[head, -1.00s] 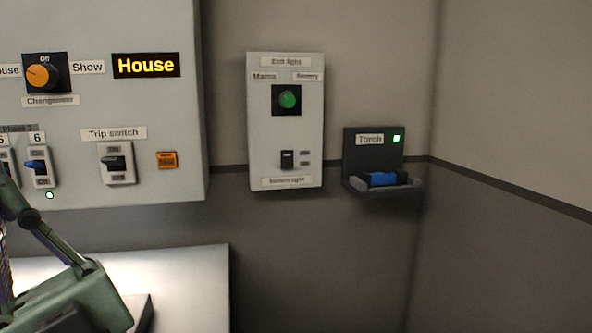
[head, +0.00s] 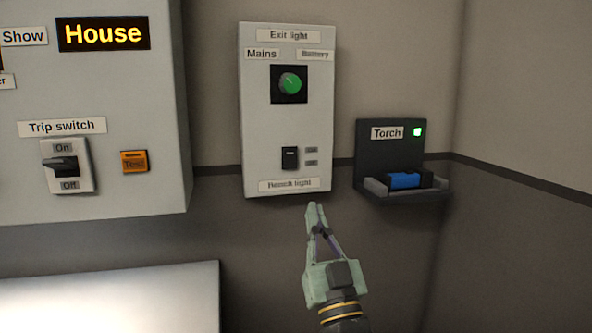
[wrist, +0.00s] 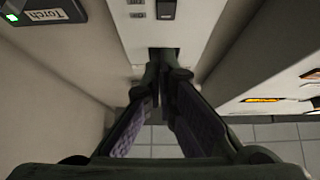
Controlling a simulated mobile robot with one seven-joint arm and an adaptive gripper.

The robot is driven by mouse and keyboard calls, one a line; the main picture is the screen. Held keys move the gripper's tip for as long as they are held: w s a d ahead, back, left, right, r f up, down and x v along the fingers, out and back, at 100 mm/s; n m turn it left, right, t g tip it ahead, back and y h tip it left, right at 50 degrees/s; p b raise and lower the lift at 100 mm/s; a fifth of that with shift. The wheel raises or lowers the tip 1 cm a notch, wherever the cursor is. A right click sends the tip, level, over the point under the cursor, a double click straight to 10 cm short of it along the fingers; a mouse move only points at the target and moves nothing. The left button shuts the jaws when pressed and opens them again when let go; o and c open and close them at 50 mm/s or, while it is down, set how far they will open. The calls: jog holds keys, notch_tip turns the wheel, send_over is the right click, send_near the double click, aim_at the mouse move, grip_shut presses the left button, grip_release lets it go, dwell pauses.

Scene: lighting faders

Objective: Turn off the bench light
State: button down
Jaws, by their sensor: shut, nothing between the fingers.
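The bench light switch (head: 290,158) is a small black rocker low on a pale wall box (head: 250,120). A "Bench light" label (head: 289,185) sits under it, and two small grey labels sit to its right. My gripper (head: 314,208) is shut and empty, pointing up, just below the box's lower edge in the head view. In the wrist view the closed fingertips (wrist: 163,62) lie below the black switch (wrist: 166,9), apart from it. Which way the rocker is tipped is too small to tell.
A torch holder (head: 391,150) with a blue torch (head: 405,180) is on the right. A larger panel with a trip switch (head: 66,166) and orange test button (head: 134,161) is on the left.

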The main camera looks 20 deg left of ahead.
jog(key=shift+s, duration=0.15)
jog(key=p, duration=0.4)
send_near(294, 150)
notch_tip(294, 150, up, 3)
jog(key=w+a, duration=0.1)
jog(key=w+a+p, duration=0.1)
jog(key=w, duration=0.1)
